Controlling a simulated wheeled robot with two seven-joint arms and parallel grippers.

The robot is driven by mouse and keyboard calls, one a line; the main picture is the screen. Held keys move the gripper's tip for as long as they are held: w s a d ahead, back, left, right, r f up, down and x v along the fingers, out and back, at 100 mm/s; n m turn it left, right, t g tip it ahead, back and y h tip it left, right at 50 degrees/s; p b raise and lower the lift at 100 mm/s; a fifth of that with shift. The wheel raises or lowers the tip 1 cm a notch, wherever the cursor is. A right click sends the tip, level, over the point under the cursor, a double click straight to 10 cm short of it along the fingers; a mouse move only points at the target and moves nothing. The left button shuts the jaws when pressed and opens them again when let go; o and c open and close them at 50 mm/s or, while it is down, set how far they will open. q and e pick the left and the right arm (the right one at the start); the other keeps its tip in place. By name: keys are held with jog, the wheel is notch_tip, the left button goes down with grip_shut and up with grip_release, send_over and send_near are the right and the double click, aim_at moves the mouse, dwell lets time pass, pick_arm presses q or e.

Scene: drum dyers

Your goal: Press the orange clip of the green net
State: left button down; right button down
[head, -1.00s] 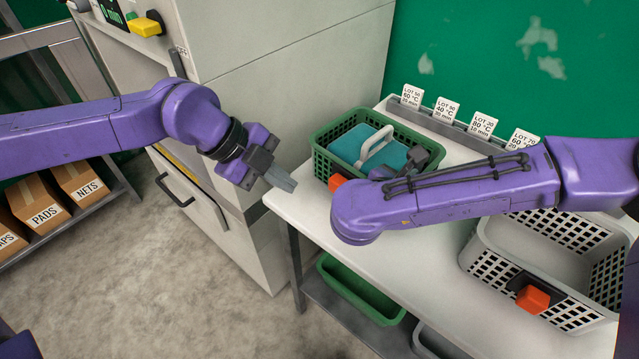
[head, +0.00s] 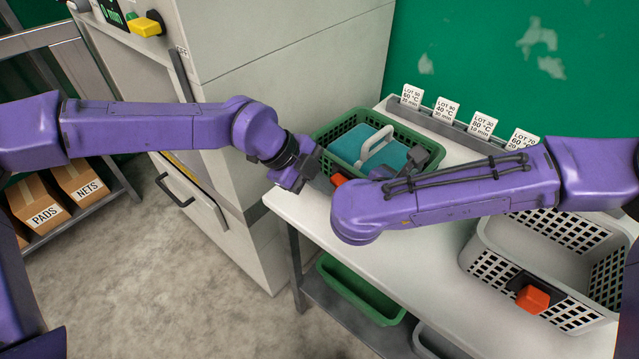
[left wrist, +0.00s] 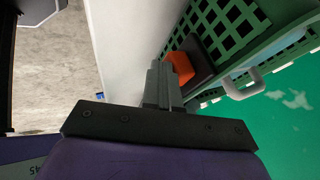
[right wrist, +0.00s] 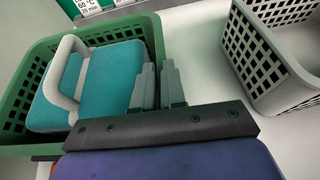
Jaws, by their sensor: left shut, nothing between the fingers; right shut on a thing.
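The green net (head: 330,135) is a green basket with perforated walls on the white table. Its orange clip (head: 338,180) is on the near wall, partly hidden in the head view. My left gripper (head: 322,183) is shut and empty, just left of the clip. In the left wrist view its fingertips (left wrist: 160,68) are beside the orange clip (left wrist: 181,68); I cannot tell whether they touch. My right gripper (right wrist: 157,72) is shut on the green net's rim at its right side. My right forearm covers part of the net's near side.
A teal block (head: 372,145) with a white handle lies in the green net. A grey basket (head: 480,255) with another orange clip (head: 533,298) stands at the right. Lot cards (head: 447,110) line the back. A grey machine (head: 260,60) stands left of the table.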

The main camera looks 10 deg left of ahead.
pick_arm(q)
jog(key=shift+w+d, duration=0.65)
jog(key=shift+w, duration=0.1)
jog(key=shift+d, duration=0.15)
jog(key=shift+s+a, duration=1.1)
jog(key=shift+s, duration=0.1)
jog(key=v, duration=1)
jog(key=shift+s+a, duration=0.25)
